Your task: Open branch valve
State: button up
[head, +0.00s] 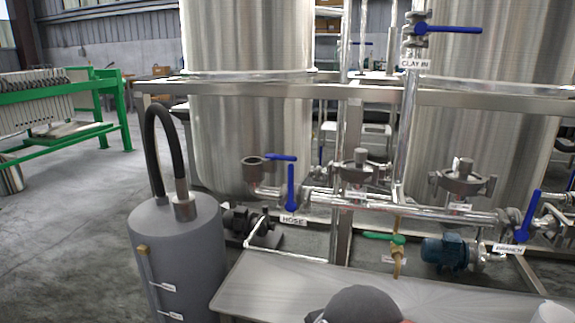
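The branch valve has a blue lever (529,216) at the right of the head view. The lever stands up, tilted to the right, crosswise to the pipe beside it. Its white BRANCH label (508,248) hangs just below, and the valve body (508,218) is partly hidden behind the lever. My gripper is not recognisable in this view. A dark rounded shape shows at the bottom edge, but I cannot tell what it is.
A blue HOSE lever (291,188) stands upright at the centre, and a CLAY IN lever (448,29) lies level above. A steel table (270,285) stands in front of the pipes. A grey cylinder (178,250) with a black hose is at left. Open floor (60,220) lies farther left.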

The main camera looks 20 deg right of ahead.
aim_at(530, 212)
jog(key=z, duration=2)
